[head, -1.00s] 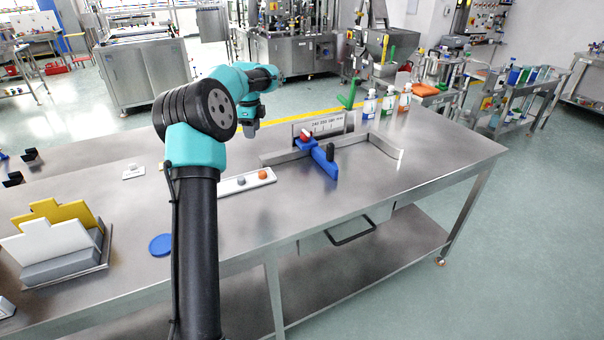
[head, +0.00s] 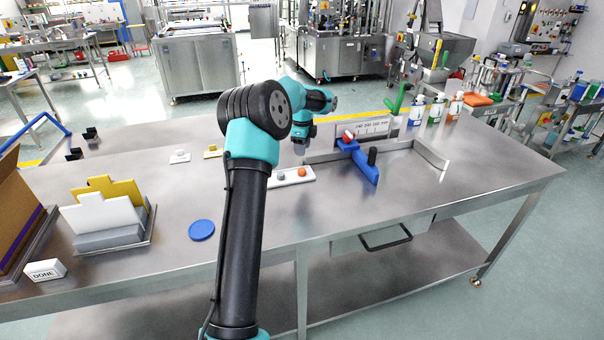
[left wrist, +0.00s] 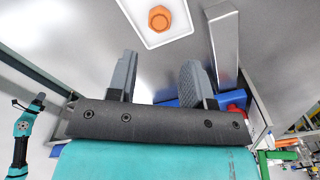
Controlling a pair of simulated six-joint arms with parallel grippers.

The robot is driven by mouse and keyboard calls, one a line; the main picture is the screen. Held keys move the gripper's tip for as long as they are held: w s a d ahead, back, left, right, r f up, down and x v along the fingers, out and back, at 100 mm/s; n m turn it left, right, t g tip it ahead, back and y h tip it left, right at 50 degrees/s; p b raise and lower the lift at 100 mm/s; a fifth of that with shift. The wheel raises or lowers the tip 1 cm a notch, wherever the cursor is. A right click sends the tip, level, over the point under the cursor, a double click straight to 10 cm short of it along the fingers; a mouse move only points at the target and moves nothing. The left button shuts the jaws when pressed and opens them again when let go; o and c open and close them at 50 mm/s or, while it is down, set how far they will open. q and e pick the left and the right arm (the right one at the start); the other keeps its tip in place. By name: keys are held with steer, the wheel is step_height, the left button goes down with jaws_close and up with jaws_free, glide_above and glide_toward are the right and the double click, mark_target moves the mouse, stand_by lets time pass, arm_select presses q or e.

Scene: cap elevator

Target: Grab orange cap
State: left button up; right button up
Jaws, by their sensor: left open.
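In the left wrist view the orange cap (left wrist: 160,18) is at the top centre, beyond the fingertips, on the white strip (left wrist: 178,39). My left gripper (left wrist: 157,72) is open and empty, its two grey fingers apart. In the head view my left gripper (head: 300,146) hangs above the table just behind the strip, its fingers hard to make out. My right gripper cannot be seen.
A blue stop (head: 364,166) with a red piece and black knob stands by a metal rail (head: 430,156) to the right. A blue disc (head: 202,230) lies nearer. Bottles (head: 436,110) stand at the back. The table's front right is clear.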

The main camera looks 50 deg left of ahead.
arm_select(q)
glide_above(302, 170)
steer(key=shift+f, duration=2.25)
steer(key=shift+f, duration=2.6)
steer(key=c, duration=0.7)
steer(key=shift+r, duration=1.85)
steer(key=s+d, duration=0.3)
steer(key=d, duration=0.1)
steer(key=s+d+r, duration=0.1)
steer(key=s+d, duration=0.6)
steer(key=d, duration=0.1)
steer(key=shift+s+r, duration=0.15)
steer(key=shift+s, duration=0.1)
